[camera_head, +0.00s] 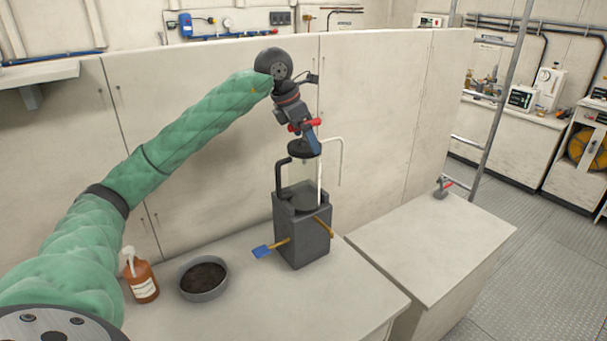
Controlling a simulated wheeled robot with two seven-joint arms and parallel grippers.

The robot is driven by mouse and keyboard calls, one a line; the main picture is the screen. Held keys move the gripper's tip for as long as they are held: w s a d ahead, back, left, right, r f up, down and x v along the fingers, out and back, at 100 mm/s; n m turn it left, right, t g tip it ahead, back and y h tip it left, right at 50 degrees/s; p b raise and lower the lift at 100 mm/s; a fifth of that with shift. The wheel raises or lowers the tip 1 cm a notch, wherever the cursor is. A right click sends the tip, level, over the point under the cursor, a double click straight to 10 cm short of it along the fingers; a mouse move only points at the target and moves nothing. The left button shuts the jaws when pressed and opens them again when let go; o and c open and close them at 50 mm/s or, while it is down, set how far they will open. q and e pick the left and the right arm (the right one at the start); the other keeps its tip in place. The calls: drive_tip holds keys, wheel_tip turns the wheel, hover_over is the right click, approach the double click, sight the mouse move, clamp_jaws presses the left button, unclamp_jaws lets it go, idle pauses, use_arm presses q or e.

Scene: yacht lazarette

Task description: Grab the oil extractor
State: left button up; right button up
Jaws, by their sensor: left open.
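The oil extractor (304,172) looks like a clear cylinder with a black lid, a black side handle and a thin white tube bent over at the right. It stands upright in a dark grey square caddy (303,235) on the near worktop. My left gripper (308,139) comes down from above at the extractor's lid. Its jaws are open, with red and blue parts showing at the lid. I cannot tell whether they touch the lid. My right gripper is out of view.
A blue-ended brush (264,251) and a yellowish handle (324,227) stick out at the caddy's sides. Another counter (430,245) is to the right, beside a metal ladder (505,90).

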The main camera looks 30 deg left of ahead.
use_arm(q)
drive_tip(key=shift+d, duration=0.15)
drive_tip(key=shift+c, duration=0.2)
drive_tip(key=c, duration=1.9)
drive_tip(key=shift+r, duration=0.1)
